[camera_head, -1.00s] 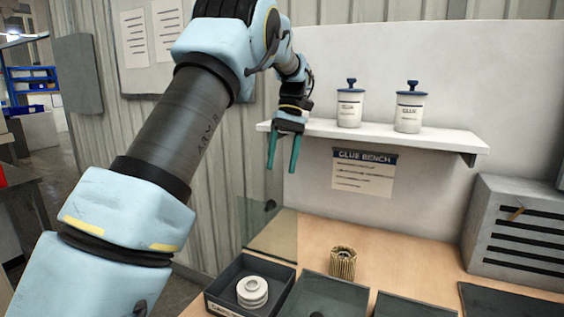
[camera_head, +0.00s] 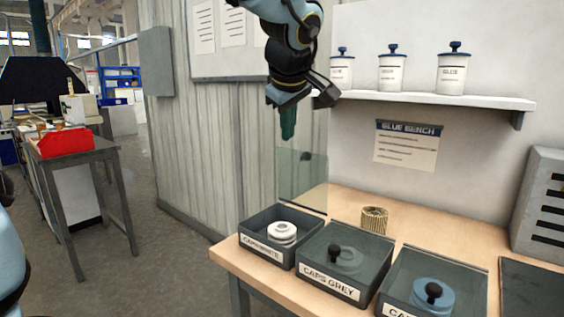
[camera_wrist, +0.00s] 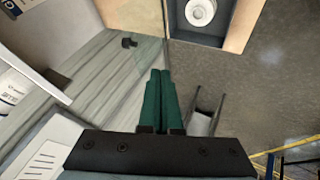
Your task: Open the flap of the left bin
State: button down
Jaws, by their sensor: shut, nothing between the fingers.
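The left bin (camera_head: 252,254), a dark tray labelled for white caps, sits at the left end of the bench and holds a white ringed cap (camera_head: 282,232). Its clear flap (camera_head: 300,185) stands upright at the bin's back, with a black knob near the top. The bin's interior is uncovered. My gripper (camera_head: 288,137), with green fingers, is shut and empty, above and apart from the flap. In the wrist view the shut fingers (camera_wrist: 160,72) show near the flap's black knob (camera_wrist: 128,43), and part of the bin (camera_wrist: 178,22) shows at the top.
The caps-grey bin (camera_head: 318,283) and another bin (camera_head: 395,290) to its right have their flaps down. A pleated filter (camera_head: 374,219) stands behind them. A shelf (camera_head: 440,99) with white jars is at back right. Open floor lies left of the bench.

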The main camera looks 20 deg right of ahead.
jog(key=p, duration=0.2)
send_near(296, 165)
notch_tip(296, 165, down, 4)
jog(key=a, duration=0.3)
jog(key=w+d, duration=0.1)
jog(key=d+p, duration=0.1)
jog(key=shift+w+d+r, duration=0.35)
jog(key=shift+w, duration=0.05)
jog(key=shift+w+d+f+p, duration=0.1)
jog(key=shift+w+d+p, duration=0.35)
jog(key=shift+d, duration=0.2)
jog(key=d+p, duration=0.1)
jog(key=w+d+g+y+p, duration=0.1)
jog(key=p, duration=0.1)
jog(key=d+y+p, duration=0.1)
jog(key=shift+w+d, duration=0.2)
jog(key=shift+w, duration=0.2)
